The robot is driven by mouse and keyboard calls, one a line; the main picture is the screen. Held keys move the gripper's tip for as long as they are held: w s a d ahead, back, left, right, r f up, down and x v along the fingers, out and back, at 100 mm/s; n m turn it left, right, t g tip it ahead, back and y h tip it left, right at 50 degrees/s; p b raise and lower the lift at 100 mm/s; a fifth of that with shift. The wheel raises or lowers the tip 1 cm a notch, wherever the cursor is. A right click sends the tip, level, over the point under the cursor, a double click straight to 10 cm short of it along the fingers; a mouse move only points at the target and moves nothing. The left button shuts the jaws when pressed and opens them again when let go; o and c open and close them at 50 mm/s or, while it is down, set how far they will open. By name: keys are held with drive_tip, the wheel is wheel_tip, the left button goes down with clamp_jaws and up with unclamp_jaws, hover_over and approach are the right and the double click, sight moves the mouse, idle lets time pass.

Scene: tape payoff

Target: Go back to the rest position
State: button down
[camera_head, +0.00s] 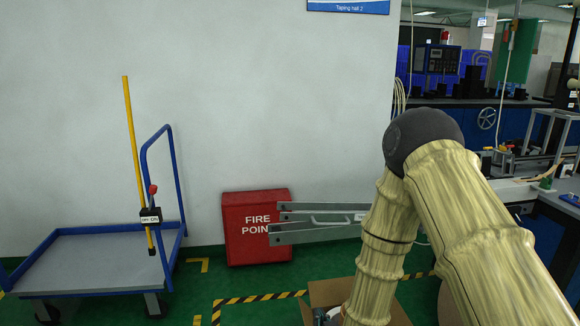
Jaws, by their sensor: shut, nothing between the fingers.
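My arm rises from the lower right, bends at a dark elbow and runs down past the bottom edge. Its end is below the frame, so my gripper is not in view. No object is seen in its grasp.
A blue-framed cart (95,262) stands at the left, with a yellow pole and a small black box by its right end. A red fire point box (240,216) stands against the wall. Grey metal rails (315,234) run behind my forearm. An open cardboard box (325,293) sits partly behind my forearm. Workbenches fill the right.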

drive_tip(key=s+d+f+g+h, duration=0.1)
drive_tip(key=s+d+f+g, duration=0.2)
drive_tip(key=s+f, duration=0.4)
drive_tip(key=s+d+f+g, duration=0.3)
drive_tip(key=s+f, duration=0.3)
drive_tip(key=f, duration=0.1)
drive_tip(key=s+d+f+m+g, duration=0.1)
drive_tip(key=s+d+f+g, duration=0.2)
drive_tip(key=s, duration=0.6)
drive_tip(key=s+d+f+g+h, duration=0.1)
drive_tip(key=s+d+f+g, duration=0.15)
drive_tip(key=s, duration=0.55)
drive_tip(key=s+d+f+m+g, duration=0.1)
drive_tip(key=s+d+f+g, duration=0.25)
drive_tip(key=s, duration=0.55)
wheel_tip(320, 180, up, 14)
drive_tip(key=t+p, duration=0.1)
drive_tip(key=p, duration=1.2)
drive_tip(key=shift+a+f+p, duration=0.2)
drive_tip(key=shift+a+p, duration=0.05)
drive_tip(key=shift+p, duration=0.15)
drive_tip(key=shift+w+a, duration=0.1)
drive_tip(key=shift+w, duration=0.05)
